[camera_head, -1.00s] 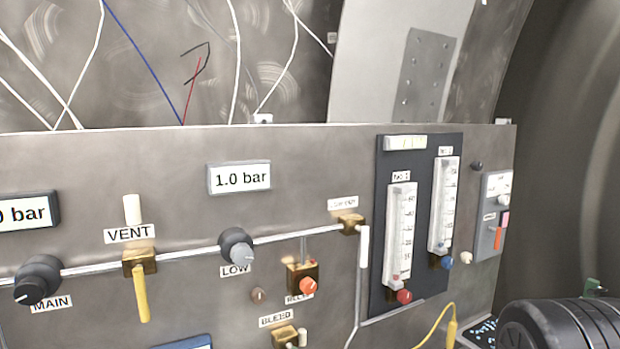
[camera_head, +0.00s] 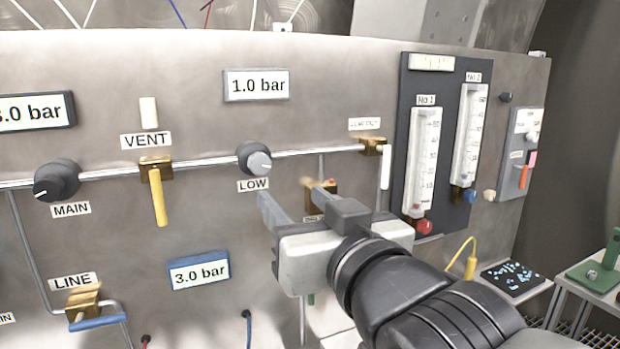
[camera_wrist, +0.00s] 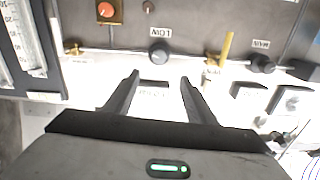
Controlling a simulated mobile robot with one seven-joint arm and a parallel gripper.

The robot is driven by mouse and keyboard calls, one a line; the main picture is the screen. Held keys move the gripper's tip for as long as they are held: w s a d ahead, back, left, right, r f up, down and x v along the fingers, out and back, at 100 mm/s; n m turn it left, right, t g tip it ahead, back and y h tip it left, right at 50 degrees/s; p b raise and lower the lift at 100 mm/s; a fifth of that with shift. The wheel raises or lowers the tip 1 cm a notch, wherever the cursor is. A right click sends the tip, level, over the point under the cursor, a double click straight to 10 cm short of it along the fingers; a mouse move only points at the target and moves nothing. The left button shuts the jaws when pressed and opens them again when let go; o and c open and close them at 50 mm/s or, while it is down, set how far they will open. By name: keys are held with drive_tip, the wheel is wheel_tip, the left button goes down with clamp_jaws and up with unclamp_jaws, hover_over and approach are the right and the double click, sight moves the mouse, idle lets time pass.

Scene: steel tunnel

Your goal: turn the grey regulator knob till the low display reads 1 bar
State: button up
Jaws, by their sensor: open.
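The low display (camera_head: 257,85) reads 1.0 bar. The grey LOW regulator knob (camera_head: 254,159) sits below it on the pipe, above its LOW label. In the wrist view, which is upside down, the LOW knob (camera_wrist: 160,48) lies beyond my fingertips, and the pale display (camera_wrist: 153,88) shows between the fingers, its text washed out. My gripper (camera_head: 296,200) is open and empty, below and right of the knob and apart from it in the head view. It also shows in the wrist view (camera_wrist: 159,78).
The MAIN knob (camera_head: 57,180) and yellow VENT handle (camera_head: 158,197) are to the left. Two flow meters (camera_head: 423,165) with red and blue knobs stand right. A 3.0 bar display (camera_head: 200,271) and LINE valve (camera_head: 84,304) are lower. My arm hides part of the panel.

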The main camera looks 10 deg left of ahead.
drive_tip(key=p, duration=0.9)
approach(261, 167)
drive_tip(key=x, duration=0.8)
drive_tip(key=shift+w+a+r+p, duration=0.15)
drive_tip(key=shift+w+p, duration=0.1)
drive_tip(key=shift+p, duration=0.15)
drive_tip(key=c, duration=1)
drive_tip(key=shift+f+b, duration=0.25)
drive_tip(key=shift+b, duration=0.45)
drive_tip(key=shift+c, duration=0.2)
drive_tip(key=shift+b, duration=0.6)
